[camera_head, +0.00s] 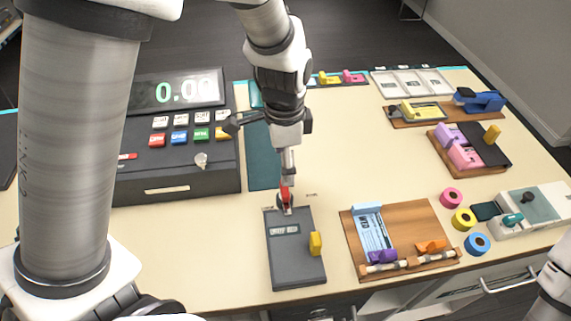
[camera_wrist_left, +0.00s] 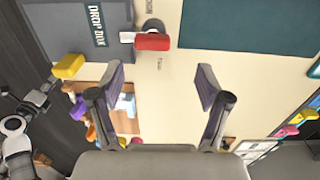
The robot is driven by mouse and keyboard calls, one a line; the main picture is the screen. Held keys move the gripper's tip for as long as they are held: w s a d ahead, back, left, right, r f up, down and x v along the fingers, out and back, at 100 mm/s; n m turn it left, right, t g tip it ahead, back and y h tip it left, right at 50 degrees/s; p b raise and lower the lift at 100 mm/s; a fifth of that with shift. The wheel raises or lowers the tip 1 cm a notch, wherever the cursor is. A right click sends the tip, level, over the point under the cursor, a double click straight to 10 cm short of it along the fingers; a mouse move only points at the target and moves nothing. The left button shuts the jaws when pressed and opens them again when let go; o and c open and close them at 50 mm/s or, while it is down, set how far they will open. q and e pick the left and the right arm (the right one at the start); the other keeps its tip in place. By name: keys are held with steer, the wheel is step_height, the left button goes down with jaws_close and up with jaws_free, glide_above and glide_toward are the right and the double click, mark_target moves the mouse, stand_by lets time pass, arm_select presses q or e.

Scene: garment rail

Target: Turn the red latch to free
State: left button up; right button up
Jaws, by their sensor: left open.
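The red latch (camera_head: 285,195) stands at the far edge of the dark grey drop box (camera_head: 283,270). In the left wrist view the red latch (camera_wrist_left: 152,41) points away from the box (camera_wrist_left: 75,35), with a pale part at its base. Small labels lie on either side of it, too small to read surely. My left gripper (camera_head: 288,178) points down over the latch. In its wrist view the left gripper (camera_wrist_left: 160,88) is open and empty, the latch lying ahead of its fingers, towards the top. Whether they touch cannot be told. My right arm shows only partly at the lower right.
A yellow handle (camera_head: 315,243) sits on the box. A wooden board with a clip and paper (camera_head: 400,215) lies right of it. The till (camera_head: 175,150) and teal mat (camera_head: 262,160) are to the left. Coloured rings (camera_head: 463,219) lie further right. The table behind the board is clear.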

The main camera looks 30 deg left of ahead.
mark_target(284, 188)
arm_select(q)
steer(key=shift+s+d+f, duration=0.2)
steer(key=shift+s+f, duration=0.25)
steer(key=shift+f, duration=0.15)
steer(key=shift+s+d+f, duration=0.2)
steer(key=shift+s+f, duration=0.2)
steer(key=shift+f, duration=0.2)
steer(key=f, duration=0.3)
steer(key=w+f, duration=0.1)
steer(key=shift+a+f, duration=0.25)
steer(key=shift+s+d+r, duration=0.15)
steer(key=shift+s, duration=0.05)
steer(key=shift+s+r, duration=0.1)
steer(key=c, duration=1.2)
steer(key=shift+o, duration=0.2)
